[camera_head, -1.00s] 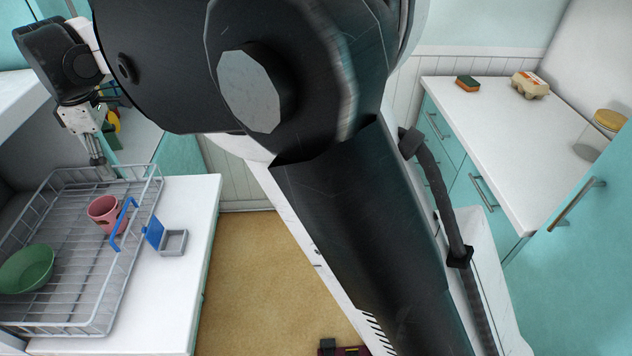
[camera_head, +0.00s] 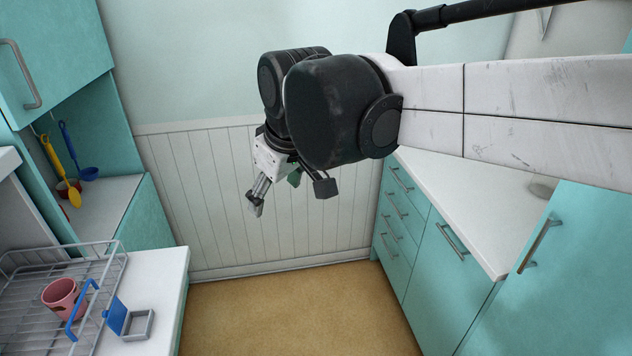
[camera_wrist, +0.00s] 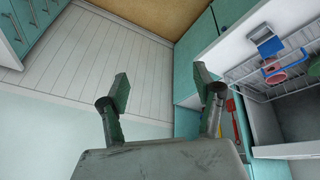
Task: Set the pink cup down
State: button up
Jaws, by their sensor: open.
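The pink cup (camera_head: 62,298) stands tilted in the wire dish rack at the left of the head view, beside a blue brush. It also shows in the wrist view (camera_wrist: 274,76) at the right, partly covered by the blue handle. My gripper (camera_head: 284,203) hangs in the air near the panelled wall, well away to the right of the rack. In the wrist view my gripper (camera_wrist: 162,90) has its two fingers spread with nothing between them.
The wire dish rack (camera_head: 112,262) sits on the white left counter (camera_head: 165,275), with a grey holder (camera_head: 137,325) beside it. Yellow and blue utensils (camera_head: 76,196) hang under the left cupboard. The right counter (camera_head: 455,220) has bare room. Open floor lies between.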

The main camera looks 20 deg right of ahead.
jog(key=s+d+f+m+t, duration=0.1)
jog(key=s+d+f+m, duration=0.2)
jog(key=s+d, duration=0.3)
jog(key=s+d+f+m+t+h, duration=0.1)
jog(key=s+d+f+m, duration=0.3)
jog(key=s+d, duration=0.2)
jog(key=shift+s+d+f+t, duration=0.25)
jog(key=shift+s+d+t, duration=0.1)
jog(key=shift+d, duration=0.5)
jog(key=shift+f, duration=0.15)
notch_tip(320, 180, down, 4)
jog(key=b, duration=0.4)
